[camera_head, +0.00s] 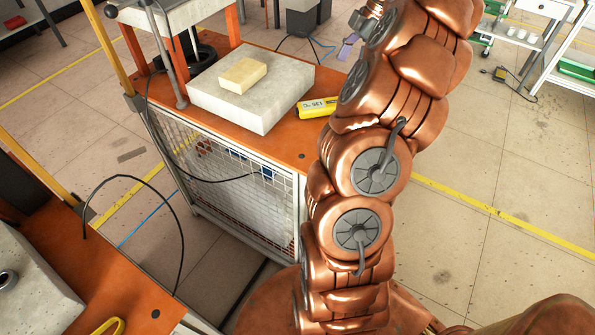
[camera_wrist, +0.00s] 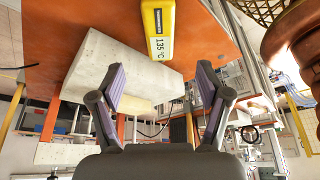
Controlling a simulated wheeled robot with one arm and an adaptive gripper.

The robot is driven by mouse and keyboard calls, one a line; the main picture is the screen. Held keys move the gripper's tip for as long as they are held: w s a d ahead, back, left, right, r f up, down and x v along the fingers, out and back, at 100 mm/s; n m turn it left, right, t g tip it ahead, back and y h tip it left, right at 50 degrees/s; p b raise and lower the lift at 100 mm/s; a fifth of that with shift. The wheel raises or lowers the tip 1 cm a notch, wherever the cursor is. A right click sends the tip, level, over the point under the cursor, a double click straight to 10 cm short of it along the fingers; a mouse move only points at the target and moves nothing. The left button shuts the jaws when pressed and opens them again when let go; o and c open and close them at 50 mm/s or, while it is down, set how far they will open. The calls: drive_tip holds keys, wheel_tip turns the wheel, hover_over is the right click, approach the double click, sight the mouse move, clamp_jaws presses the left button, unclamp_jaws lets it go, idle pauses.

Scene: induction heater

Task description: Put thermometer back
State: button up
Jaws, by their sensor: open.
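The yellow thermometer (camera_head: 316,107) lies on the orange tabletop (camera_head: 285,146), beside the right corner of a pale grey block. In the wrist view the thermometer (camera_wrist: 158,28) shows at the top, its display reading 135 °C. My gripper (camera_wrist: 160,75) is open, its two purple-padded fingers spread apart with nothing held between them. The thermometer appears beyond the fingertips, apart from them. In the head view my arm hides most of the gripper; a purple finger pad shows past the arm's left edge, behind the thermometer.
The grey block (camera_head: 225,100) carries a small cream block (camera_head: 243,75) and takes up much of the table. A mesh-sided frame (camera_head: 235,170) supports the tabletop. Another orange surface (camera_head: 105,260) with a black cable is at lower left. Open floor (camera_head: 455,170) lies to the right.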

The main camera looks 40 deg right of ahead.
drive_tip(key=s+a+r+m+g+h, duration=0.1)
drive_tip(key=a+m, duration=0.1)
drive_tip(key=a, duration=1.2)
drive_tip(key=a+r+m+g, duration=0.1)
drive_tip(key=a+m+g, duration=0.1)
drive_tip(key=a, duration=1.2)
drive_tip(key=s+a+f+m+h, duration=0.1)
drive_tip(key=s+a+f+m, duration=0.1)
drive_tip(key=s, duration=0.4)
drive_tip(key=s+a+f+m+h, duration=0.1)
drive_tip(key=s+a+f+m, duration=0.2)
drive_tip(key=s+a, duration=0.2)
drive_tip(key=s+a+f+m+g+h, duration=0.1)
drive_tip(key=s+a+f+m, duration=0.2)
drive_tip(key=s, duration=0.5)
drive_tip(key=shift+s+a, duration=0.15)
drive_tip(key=shift+s, duration=0.15)
wheel_tip(320, 180, up, 6)
drive_tip(key=p, duration=0.6)
